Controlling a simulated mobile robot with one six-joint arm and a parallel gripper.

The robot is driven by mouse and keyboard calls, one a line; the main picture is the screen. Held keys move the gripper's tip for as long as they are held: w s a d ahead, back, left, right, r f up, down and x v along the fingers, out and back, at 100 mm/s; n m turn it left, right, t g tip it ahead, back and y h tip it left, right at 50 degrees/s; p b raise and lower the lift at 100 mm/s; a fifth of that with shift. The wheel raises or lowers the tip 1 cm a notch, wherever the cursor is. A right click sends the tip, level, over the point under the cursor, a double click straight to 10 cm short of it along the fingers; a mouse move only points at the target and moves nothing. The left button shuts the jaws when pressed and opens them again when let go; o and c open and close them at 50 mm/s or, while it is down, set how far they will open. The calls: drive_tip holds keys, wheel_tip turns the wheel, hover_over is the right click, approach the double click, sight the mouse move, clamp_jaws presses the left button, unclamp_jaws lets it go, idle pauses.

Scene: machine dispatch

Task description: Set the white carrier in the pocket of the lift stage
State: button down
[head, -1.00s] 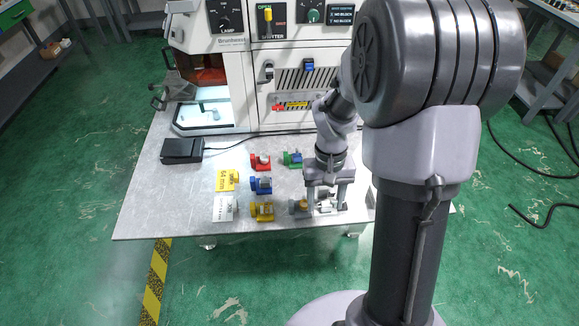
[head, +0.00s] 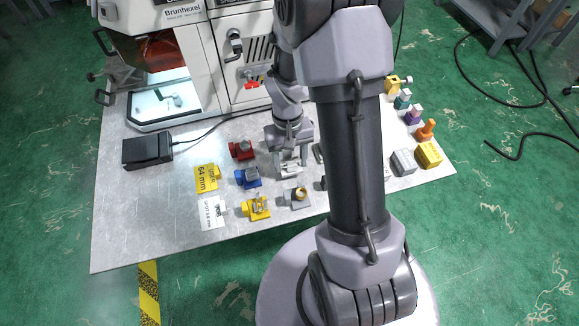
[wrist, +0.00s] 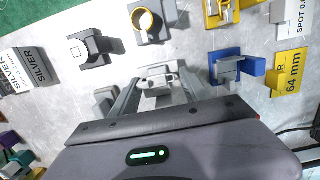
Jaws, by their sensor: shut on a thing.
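My gripper (head: 289,165) is shut on the white carrier (wrist: 157,79), a small pale block with a raised part, seen between the fingers in the wrist view. In the head view the carrier (head: 290,171) shows small beneath the fingers, over the table behind the grey block with a gold ring. Clearance below it is hard to judge. The lit machine chamber (head: 160,102) at the left holds a small grey fixture (head: 172,98), perhaps the lift stage; its pocket cannot be made out.
Near my gripper stand the gold-ringed block (head: 299,198), a blue carrier (head: 248,178), a red one (head: 241,150) and a yellow one (head: 257,208). A black box (head: 147,150) with a cable lies before the chamber.

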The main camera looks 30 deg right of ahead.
drive_tip(key=c, duration=2.2)
unclamp_jaws()
drive_tip(key=shift+f+b, duration=0.35)
drive_tip(key=shift+f, duration=0.95)
drive_tip(key=c, duration=0.5)
unclamp_jaws()
drive_tip(key=shift+w, duration=0.1)
wheel_tip(320, 180, up, 12)
drive_tip(key=w+p, duration=0.1)
drive_tip(key=p, duration=0.4)
wheel_tip(320, 180, up, 6)
drive_tip(key=t, duration=0.1)
hover_over(288, 160)
drive_tip(key=a, duration=0.2)
drive_tip(key=s+a+r+t, duration=0.2)
drive_tip(key=s+a+r, duration=0.2)
drive_tip(key=r, duration=0.1)
drive_tip(key=s+a+r+t+y, duration=0.1)
drive_tip(key=s+a+r+t, duration=0.1)
drive_tip(key=s+a+r, duration=0.1)
drive_tip(key=s+a+r+m+t, duration=0.1)
drive_tip(key=s+a+r+t, duration=0.1)
drive_tip(key=s+a+r, duration=0.2)
drive_tip(key=shift+s+a+r+y, duration=0.15)
drive_tip(key=shift+a+r, duration=0.25)
drive_tip(key=shift+r, duration=0.35)
drive_tip(key=shift+s+a+r+y, duration=0.15)
drive_tip(key=shift+a+r, duration=0.2)
drive_tip(key=shift+r, duration=0.35)
